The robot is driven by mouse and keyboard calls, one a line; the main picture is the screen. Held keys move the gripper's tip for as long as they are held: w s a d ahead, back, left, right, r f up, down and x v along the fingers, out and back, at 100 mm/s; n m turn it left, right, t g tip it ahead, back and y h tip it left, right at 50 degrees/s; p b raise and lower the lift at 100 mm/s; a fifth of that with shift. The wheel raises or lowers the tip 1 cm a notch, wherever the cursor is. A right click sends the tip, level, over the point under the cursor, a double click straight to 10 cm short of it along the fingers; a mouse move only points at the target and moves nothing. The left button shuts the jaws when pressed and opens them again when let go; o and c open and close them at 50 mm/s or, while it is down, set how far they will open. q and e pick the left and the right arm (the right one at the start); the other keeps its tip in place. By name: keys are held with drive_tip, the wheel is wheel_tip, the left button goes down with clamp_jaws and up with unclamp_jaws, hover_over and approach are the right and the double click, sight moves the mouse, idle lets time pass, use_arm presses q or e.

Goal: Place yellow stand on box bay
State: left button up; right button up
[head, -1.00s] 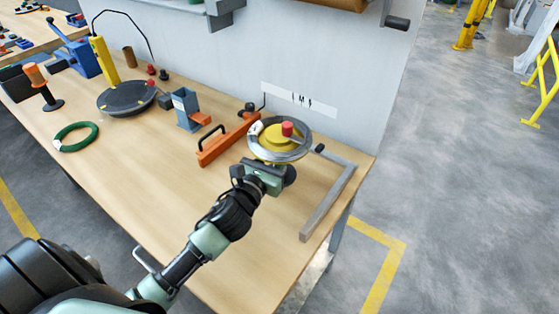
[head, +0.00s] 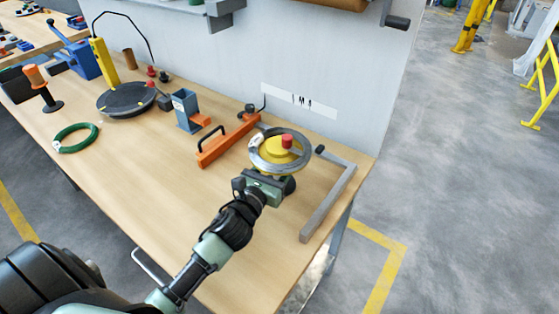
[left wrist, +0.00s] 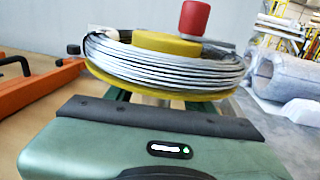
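The stand fills the top of the left wrist view (left wrist: 165,42), just beyond the gripper body. I cannot tell whether its base touches the table. My right gripper is not in view.
An orange bar tool (head: 228,140) lies left of the stand, with a blue-grey holder (head: 186,111) beyond it. A green ring (head: 76,138) and a dark turntable (head: 126,99) are farther left. The grey wall panel (head: 310,60) stands behind. The front middle of the table is clear.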

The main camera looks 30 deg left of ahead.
use_arm(q)
drive_tip(key=shift+r, duration=0.1)
drive_tip(key=s+b, duration=0.2)
drive_tip(key=s, duration=0.9)
drive_tip(key=shift+d, duration=0.1)
drive_tip(key=shift+s, duration=0.5)
